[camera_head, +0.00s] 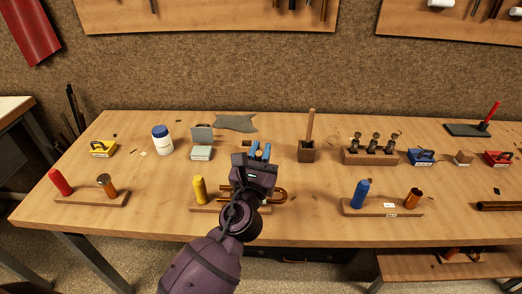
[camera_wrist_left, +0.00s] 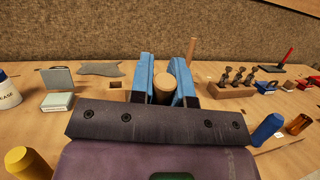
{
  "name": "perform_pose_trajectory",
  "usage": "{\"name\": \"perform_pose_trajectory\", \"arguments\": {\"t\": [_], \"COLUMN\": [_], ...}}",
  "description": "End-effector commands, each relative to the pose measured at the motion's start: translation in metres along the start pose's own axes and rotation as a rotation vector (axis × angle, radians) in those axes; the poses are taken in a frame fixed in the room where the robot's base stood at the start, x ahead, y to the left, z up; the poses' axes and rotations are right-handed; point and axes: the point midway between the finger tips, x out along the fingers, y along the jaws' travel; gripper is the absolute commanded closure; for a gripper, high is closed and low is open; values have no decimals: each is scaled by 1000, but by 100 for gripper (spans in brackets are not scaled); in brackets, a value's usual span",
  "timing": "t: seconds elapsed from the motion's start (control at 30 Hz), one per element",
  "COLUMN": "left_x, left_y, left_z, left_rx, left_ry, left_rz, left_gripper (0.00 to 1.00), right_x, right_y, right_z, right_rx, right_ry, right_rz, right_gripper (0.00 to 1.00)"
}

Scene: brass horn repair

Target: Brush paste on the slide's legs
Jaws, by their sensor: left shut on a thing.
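My left gripper (camera_head: 260,152) is above the middle of the bench, its blue fingers pointing toward the back. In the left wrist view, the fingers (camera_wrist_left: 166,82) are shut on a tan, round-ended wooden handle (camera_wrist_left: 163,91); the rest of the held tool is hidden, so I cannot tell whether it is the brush. A copper U-shaped tube (camera_head: 281,196), apparently the slide, shows to the right of my wrist, its legs largely hidden behind it. An open grey tin (camera_head: 201,153) stands left of the gripper, also in the wrist view (camera_wrist_left: 58,102). My right gripper is not in view.
A white jar (camera_head: 162,142) stands at the left. A wooden block with an upright stick (camera_head: 307,150) stands right of the gripper. A yellow cylinder (camera_head: 199,190) and a blue one (camera_head: 361,193) stand in front. The bench between the front stands is partly clear.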

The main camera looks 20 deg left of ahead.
Motion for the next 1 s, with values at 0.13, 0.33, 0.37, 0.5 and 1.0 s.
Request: {"name": "perform_pose_trajectory", "arguments": {"t": [0.13, 0.33, 0.37, 0.5, 1.0], "left_x": [0, -1, -1, -1, -1], "left_y": [0, 0, 0, 0, 0], "left_z": [-1, -3, -3, -4, -5], "left_rx": [0, 0, 0, 0, 1], "left_ry": [0, 0, 0, 0, 0], "left_rz": [0, 0, 0, 0, 0], "left_gripper": [100, 100, 100, 100, 100], "right_x": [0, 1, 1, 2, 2], "right_y": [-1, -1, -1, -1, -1], "right_z": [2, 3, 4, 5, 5], "right_rx": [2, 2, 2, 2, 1], "right_ry": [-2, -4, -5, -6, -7], "right_rz": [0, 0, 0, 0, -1], "right_gripper": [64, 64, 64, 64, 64]}}
